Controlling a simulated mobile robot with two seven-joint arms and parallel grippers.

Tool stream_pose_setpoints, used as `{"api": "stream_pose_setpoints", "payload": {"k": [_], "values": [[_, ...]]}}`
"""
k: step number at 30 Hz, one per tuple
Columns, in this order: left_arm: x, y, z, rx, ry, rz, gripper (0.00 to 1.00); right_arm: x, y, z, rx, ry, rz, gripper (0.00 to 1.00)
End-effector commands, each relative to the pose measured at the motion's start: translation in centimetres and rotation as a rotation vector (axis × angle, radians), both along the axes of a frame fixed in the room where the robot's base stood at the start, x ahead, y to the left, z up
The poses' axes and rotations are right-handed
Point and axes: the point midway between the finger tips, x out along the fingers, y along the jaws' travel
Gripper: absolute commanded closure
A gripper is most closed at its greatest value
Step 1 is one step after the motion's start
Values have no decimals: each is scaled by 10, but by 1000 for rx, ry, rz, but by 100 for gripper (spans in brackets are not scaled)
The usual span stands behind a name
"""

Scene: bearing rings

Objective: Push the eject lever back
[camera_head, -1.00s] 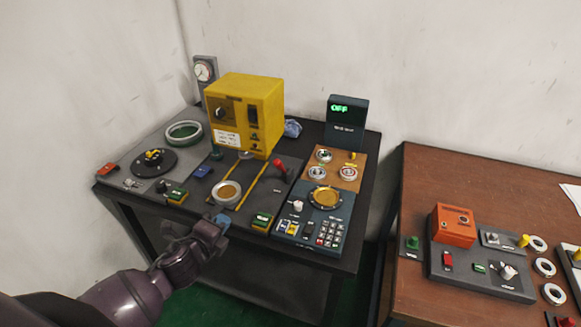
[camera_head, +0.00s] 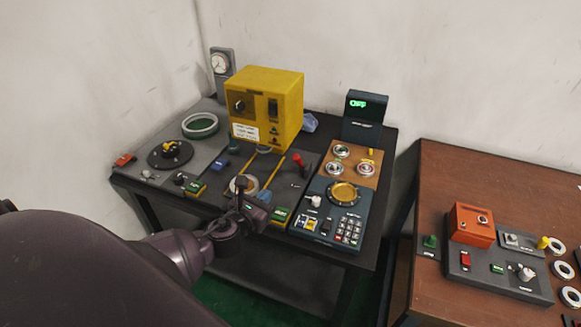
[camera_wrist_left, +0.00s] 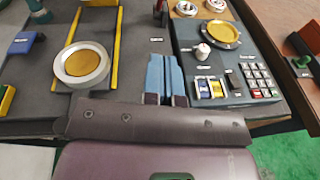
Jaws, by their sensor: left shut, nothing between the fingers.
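A lever with a red handle (camera_head: 299,162) stands up from the dark panel to the right of the yellow machine; I take it for the eject lever, though its label is too small to read. In the left wrist view part of the lever (camera_wrist_left: 160,12) shows at the top edge. My left gripper (camera_head: 257,205) is low at the front of this panel, nearer the front edge than the lever and apart from it. In the left wrist view its blue fingers (camera_wrist_left: 165,75) are together and empty. My right gripper is not in view.
A metal ring with a gold centre (camera_wrist_left: 82,65) lies between yellow rails, left of the fingers. The yellow machine (camera_head: 265,108) stands behind. A keypad panel (camera_head: 330,215) is at the right. A brown table (camera_head: 430,190) stands further right, past a gap.

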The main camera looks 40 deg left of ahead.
Motion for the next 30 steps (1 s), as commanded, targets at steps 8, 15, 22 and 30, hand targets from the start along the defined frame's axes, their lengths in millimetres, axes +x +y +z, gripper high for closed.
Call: {"api": "stream_pose_setpoints", "payload": {"k": [8, 15, 22, 30], "values": [[0, 0, 0, 1, 0, 0, 100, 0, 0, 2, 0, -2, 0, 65], [14, 2, -2, 0, -1, -1, 100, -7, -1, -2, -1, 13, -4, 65], [52, 6, -8, -1, -2, 0, 100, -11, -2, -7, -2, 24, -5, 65], [98, 12, -17, -2, 0, 1, 100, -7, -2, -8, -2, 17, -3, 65]]}}
